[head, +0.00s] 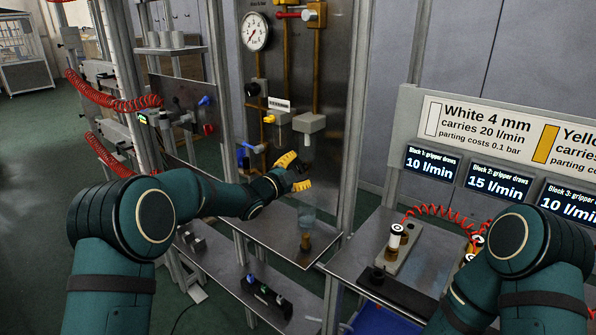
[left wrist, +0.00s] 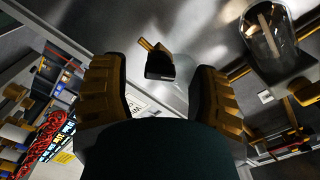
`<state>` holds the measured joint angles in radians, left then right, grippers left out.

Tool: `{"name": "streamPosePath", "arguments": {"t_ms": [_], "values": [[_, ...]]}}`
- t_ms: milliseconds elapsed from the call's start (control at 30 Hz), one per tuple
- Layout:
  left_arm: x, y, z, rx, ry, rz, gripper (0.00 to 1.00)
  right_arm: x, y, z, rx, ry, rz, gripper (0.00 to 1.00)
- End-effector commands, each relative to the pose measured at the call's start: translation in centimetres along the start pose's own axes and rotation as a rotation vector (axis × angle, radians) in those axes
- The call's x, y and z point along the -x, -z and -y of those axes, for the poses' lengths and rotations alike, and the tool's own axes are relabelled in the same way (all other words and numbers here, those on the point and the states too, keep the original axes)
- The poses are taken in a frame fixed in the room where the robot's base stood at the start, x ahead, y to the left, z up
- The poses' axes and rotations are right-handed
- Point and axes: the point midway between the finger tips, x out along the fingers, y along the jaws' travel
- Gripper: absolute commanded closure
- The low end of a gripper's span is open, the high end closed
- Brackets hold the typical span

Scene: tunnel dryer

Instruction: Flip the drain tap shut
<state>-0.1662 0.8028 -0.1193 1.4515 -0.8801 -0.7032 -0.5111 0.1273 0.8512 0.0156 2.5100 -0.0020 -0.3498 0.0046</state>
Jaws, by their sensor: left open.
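My left gripper (head: 295,172) is open, its yellow fingers apart in front of the metal panel and below a grey filter head (head: 309,123). In the left wrist view both fingers (left wrist: 158,95) stand apart with nothing between their tips. Beyond them, near the middle, is a small black piece with a brass stem (left wrist: 158,62), which looks like the drain tap; a gap seems to remain. In the head view the tap is not clear, with dark parts near the fingers. My right gripper cannot be made out clearly; only its arm shows at the right.
A pressure gauge (head: 255,31) and brass pipes are on the panel. A clear vessel (head: 307,215) stands below my left gripper over a metal shelf (head: 262,228). A frame post (head: 350,130) rises to the right. Red coiled hoses (head: 110,100) hang at the left.

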Motion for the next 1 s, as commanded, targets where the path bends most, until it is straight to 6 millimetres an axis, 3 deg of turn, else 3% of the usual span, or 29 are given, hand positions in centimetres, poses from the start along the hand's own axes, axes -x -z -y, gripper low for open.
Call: {"name": "streamPosePath", "arguments": {"t_ms": [300,333,500,1000], "values": [[-0.21,0.0,-0.02,0.001,0.0,0.0,0.39,0.01,0.0,0.0,0.0,0.0,0.0,0.59],[-0.21,0.0,-0.02,0.001,0.0,0.0,0.44,0.01,0.0,0.0,0.0,0.0,0.0,0.59],[-0.19,0.0,-0.01,0.001,0.0,0.0,1.0,0.01,0.0,0.0,0.0,0.0,0.0,0.59],[-0.18,-0.01,0.08,0.056,0.001,-0.001,1.0,0.22,-0.01,0.08,0.0,0.0,0.001,0.59]]}}
